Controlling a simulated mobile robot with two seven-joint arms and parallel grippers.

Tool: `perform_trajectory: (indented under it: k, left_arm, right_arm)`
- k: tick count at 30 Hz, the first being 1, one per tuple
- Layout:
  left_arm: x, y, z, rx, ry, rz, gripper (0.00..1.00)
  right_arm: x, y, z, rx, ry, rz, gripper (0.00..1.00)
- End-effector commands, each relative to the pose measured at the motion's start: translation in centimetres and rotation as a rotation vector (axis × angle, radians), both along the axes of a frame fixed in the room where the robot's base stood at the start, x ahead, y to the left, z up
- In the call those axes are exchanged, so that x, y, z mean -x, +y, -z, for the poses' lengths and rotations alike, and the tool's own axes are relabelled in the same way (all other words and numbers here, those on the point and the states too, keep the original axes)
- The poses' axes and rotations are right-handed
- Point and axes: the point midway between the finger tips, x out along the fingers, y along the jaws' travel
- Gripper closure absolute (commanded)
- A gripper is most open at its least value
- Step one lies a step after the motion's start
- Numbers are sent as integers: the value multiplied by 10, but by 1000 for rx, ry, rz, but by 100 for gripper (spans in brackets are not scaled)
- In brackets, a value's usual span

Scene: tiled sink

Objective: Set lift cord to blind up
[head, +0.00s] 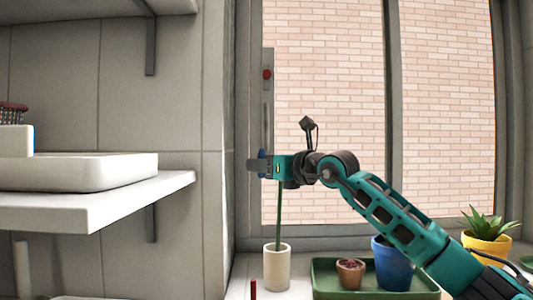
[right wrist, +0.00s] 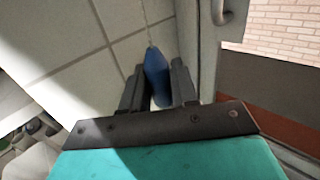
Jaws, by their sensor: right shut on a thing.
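My right gripper (head: 259,165) reaches in from the right, near the left side of the window frame. Its fingers (right wrist: 158,88) are shut on a blue cord pull (right wrist: 156,76), a rounded, elongated piece. A thin lift cord (right wrist: 149,32) runs up from the pull in the right wrist view. In the head view only a bit of blue (head: 262,157) shows at the fingers, and I cannot make out the cord. The window (head: 325,80) shows bare brick behind its glass; no blind fabric is in view. My left gripper is not in view.
A grey vertical strip with a red knob (head: 267,74) is on the window frame above the gripper. Below stand a white vase (head: 277,268), a green tray (head: 325,276), a blue pot (head: 391,266) and a yellow plant pot (head: 487,248). A white shelf (head: 100,205) juts out at left.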

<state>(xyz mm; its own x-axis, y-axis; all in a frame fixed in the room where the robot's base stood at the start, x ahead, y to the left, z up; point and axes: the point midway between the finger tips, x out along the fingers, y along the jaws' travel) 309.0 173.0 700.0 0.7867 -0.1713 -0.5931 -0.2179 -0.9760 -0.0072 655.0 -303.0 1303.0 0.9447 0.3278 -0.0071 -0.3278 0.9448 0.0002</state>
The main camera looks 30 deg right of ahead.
Motion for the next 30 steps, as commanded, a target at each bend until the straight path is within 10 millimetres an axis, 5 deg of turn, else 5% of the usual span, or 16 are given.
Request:
perform_trajectory:
  k: [1, 9, 23, 24, 30]
  left_arm:
    - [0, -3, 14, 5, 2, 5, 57]
    - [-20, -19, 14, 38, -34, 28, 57]
    - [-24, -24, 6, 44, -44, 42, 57]
    - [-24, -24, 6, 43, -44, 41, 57]
    - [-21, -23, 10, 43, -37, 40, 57]
  right_arm:
    - [1, 1, 19, 0, 3, -4, 100]
    - [1, 2, 59, -1, 0, -4, 100]
    - [0, 2, 66, 2, 5, -4, 100]
    - [0, 2, 67, 2, 6, -4, 69]
    - [1, 1, 64, 0, 1, -3, 53]
